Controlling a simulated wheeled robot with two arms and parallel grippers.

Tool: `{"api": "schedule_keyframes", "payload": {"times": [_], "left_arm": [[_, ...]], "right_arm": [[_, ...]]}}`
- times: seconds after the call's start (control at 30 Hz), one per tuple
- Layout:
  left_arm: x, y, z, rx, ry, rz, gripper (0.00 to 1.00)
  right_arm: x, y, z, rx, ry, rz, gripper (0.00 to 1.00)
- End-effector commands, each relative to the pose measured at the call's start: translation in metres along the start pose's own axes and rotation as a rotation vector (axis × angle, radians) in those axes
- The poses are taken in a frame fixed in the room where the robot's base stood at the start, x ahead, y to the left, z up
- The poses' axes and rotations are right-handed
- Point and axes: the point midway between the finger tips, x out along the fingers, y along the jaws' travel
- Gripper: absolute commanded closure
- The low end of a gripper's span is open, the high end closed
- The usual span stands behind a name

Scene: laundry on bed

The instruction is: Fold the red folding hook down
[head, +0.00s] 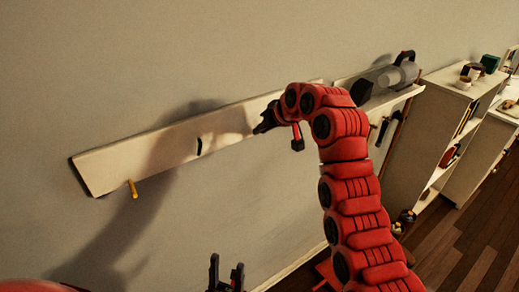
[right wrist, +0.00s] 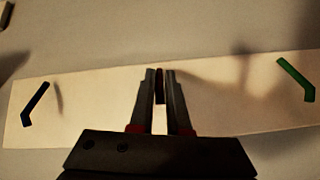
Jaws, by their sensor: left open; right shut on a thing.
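The red folding hook (right wrist: 160,72) shows as a thin dark red strip between the fingers of my right gripper (right wrist: 160,100) in the right wrist view. The fingers are closed on it from both sides and hide much of it, so its exact angle cannot be told. In the head view, my right gripper (head: 264,124) is at the long pale board (head: 125,165) on the wall, where my own arm hides the hook. My left gripper (head: 226,274) is open and empty at the bottom, well below the board and apart from it.
In the right wrist view, a green hook (right wrist: 297,78) is to the right. A shelf unit (head: 415,140) stands at the right. The wall below the board is clear.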

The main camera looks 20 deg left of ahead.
Motion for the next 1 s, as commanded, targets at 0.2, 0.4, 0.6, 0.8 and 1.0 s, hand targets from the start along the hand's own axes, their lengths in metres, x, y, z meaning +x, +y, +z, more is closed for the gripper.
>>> {"api": "schedule_keyframes", "payload": {"times": [0.2,0.4,0.6,0.8,1.0], "left_arm": [[-0.058,0.003,0.01,0.0,0.001,0.0,0.5],[-0.093,0.005,0.016,0.0,0.0,0.0,0.5],[-0.122,0.006,0.021,0.0,0.0,0.0,0.5],[-0.141,0.007,0.024,0.0,0.0,0.0,0.5],[-0.151,0.007,0.026,0.0,0.0,0.0,0.5]], "right_arm": [[0.015,0.004,0.013,-0.001,0.203,-0.04,1.0],[0.019,0.005,0.02,-0.003,0.377,-0.077,1.0],[0.022,0.006,0.024,-0.007,0.524,-0.105,1.0],[0.024,0.006,0.026,-0.009,0.627,-0.126,1.0],[0.023,0.006,0.025,-0.012,0.685,-0.137,1.0]]}}
